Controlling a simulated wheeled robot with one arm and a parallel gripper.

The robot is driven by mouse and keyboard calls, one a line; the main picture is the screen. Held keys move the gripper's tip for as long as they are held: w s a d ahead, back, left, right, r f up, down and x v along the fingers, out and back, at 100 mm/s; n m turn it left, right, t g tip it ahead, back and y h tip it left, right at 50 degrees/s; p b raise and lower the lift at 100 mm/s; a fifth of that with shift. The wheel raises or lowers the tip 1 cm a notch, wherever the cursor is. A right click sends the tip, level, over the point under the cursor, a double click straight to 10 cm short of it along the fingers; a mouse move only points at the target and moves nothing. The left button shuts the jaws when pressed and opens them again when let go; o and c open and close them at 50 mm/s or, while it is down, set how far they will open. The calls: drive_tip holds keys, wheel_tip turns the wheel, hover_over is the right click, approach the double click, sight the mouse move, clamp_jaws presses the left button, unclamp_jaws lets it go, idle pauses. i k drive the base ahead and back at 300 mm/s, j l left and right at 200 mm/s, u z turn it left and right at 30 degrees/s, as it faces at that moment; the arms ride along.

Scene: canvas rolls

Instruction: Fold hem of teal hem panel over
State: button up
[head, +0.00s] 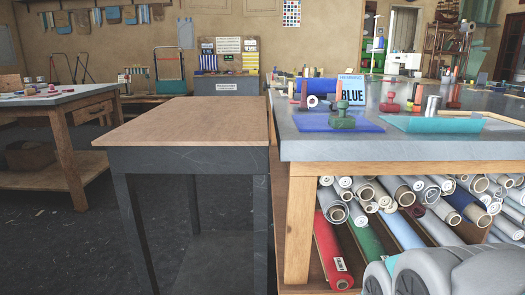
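The teal hem panel (432,125) lies flat near the front edge of the grey-topped table on the right. Its surface looks plain teal, and at this size I cannot tell whether its hem is folded. A blue panel (315,123) lies to its left, with a green knobbed weight (343,117) standing on it. My gripper is not in the head view; grey rounded arm links of mine show at the bottom right, below the tabletop.
The grey-topped table (300,149) also holds a BLUE sign (351,90), a red knobbed weight (390,103) and a grey cylinder (433,106). Canvas rolls (333,245) fill the shelf below. A bare wood-topped table (195,122) stands at left, with open dark floor beyond.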

sight(416, 125)
drive_tip(key=i+j+z, duration=0.2)
drive_tip(key=i, duration=0.25)
drive_tip(key=i+j+z, duration=0.25)
drive_tip(key=i, duration=0.15)
